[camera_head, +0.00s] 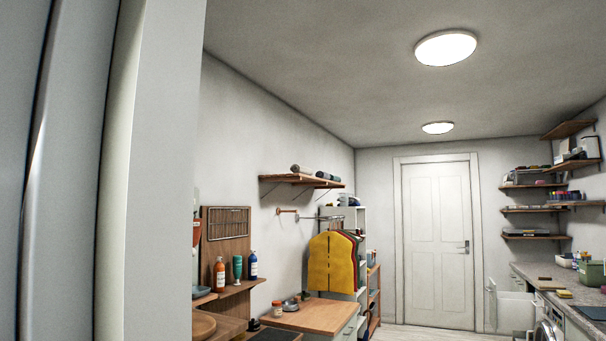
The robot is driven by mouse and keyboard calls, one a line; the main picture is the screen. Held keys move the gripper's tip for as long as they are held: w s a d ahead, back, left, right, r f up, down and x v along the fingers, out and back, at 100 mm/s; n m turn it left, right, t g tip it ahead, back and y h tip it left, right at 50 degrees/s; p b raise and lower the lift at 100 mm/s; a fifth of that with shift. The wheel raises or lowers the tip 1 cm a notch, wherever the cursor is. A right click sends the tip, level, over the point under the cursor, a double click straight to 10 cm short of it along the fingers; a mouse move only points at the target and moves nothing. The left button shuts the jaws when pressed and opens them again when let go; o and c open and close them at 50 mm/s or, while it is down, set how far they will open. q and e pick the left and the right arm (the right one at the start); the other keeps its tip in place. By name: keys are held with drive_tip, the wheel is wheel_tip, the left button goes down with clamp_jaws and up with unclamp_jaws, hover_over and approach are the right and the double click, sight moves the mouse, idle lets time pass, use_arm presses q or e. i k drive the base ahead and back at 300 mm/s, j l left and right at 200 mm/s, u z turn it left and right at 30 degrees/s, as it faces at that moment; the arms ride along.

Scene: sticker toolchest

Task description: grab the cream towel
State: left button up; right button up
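A small beige roll (301,169), which looks like a rolled cream towel, lies on a wooden wall shelf (291,180) on the left wall. Darker grey-green rolls (326,176) lie beside it, to its right. The beige roll is small and far off, so its cloth cannot be made out clearly. Neither of my grippers shows in the head view.
A tall pale panel (157,170) fills the left side close by. Below the shelf are a hanging yellow garment (332,262) and a wooden-topped cabinet (315,316). A counter (560,300) runs along the right. Floor shows before the white door (437,245).

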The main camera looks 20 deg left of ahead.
sight(294, 169)
drive_tip(key=i+l+z, duration=0.1)
drive_tip(key=i+l, duration=0.15)
drive_tip(key=i, duration=0.2)
drive_tip(key=i+l+z, duration=0.1)
drive_tip(key=i, duration=0.35)
drive_tip(key=i+l+z, duration=0.1)
drive_tip(key=i+l, duration=0.2)
drive_tip(key=i, duration=0.15)
drive_tip(key=i+u, duration=0.25)
drive_tip(key=i, duration=0.6)
drive_tip(key=i+u, duration=0.25)
drive_tip(key=i, duration=0.6)
